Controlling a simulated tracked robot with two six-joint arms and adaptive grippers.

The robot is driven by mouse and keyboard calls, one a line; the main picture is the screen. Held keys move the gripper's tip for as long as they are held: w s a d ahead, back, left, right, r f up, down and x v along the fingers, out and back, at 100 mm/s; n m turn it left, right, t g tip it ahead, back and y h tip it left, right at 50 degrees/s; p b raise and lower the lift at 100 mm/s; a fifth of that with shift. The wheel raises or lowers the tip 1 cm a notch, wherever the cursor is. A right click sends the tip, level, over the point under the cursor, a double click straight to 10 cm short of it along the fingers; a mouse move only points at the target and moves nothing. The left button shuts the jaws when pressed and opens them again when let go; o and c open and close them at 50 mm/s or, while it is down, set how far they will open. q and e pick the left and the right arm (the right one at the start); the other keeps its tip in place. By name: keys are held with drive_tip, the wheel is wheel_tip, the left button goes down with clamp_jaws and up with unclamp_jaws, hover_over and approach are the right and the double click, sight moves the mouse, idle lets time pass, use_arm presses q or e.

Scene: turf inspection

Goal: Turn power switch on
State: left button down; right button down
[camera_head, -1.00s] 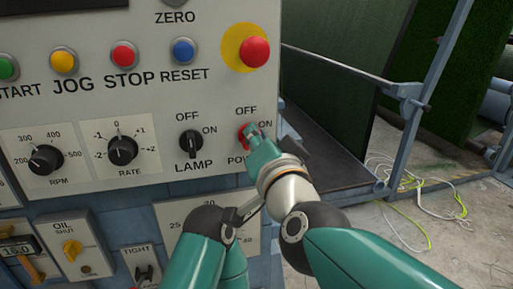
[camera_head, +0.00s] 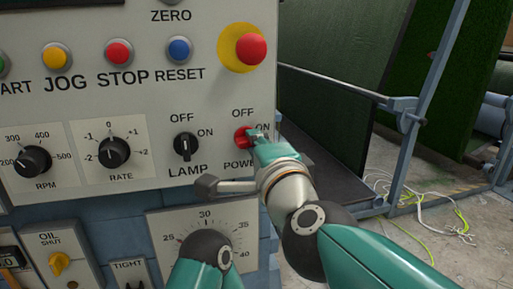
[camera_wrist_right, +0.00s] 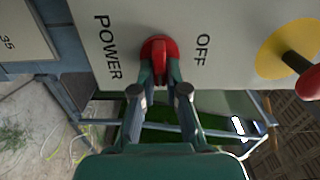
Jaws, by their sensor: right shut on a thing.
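The red power switch (camera_head: 242,138) is a rotary knob on the pale control panel (camera_head: 215,95), with OFF above it, ON at its right and POWER below. My right gripper (camera_head: 254,137) is at the knob from the right and partly covers the labels. In the right wrist view, the fingers (camera_wrist_right: 160,82) are shut on the red knob (camera_wrist_right: 160,50). Its grip bar lies across the line between OFF and POWER, seemingly along the ON direction; its pointer end is unclear. My left gripper is not in view.
The black lamp switch (camera_head: 186,146) is left of the power switch. A red emergency button (camera_head: 251,48) on a yellow disc sits above. A dial plate (camera_head: 225,225) is below. A blue-grey frame (camera_head: 420,120) and loose cables (camera_head: 430,215) are at the right.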

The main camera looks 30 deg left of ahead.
drive_tip(key=shift+w+f+m, duration=0.1)
drive_tip(key=shift+f+m, duration=0.1)
drive_tip(key=shift+m, duration=0.1)
drive_tip(key=c, duration=1.2)
unclamp_jaws()
drive_tip(key=shift+r, duration=0.1)
drive_tip(key=v, duration=1.2)
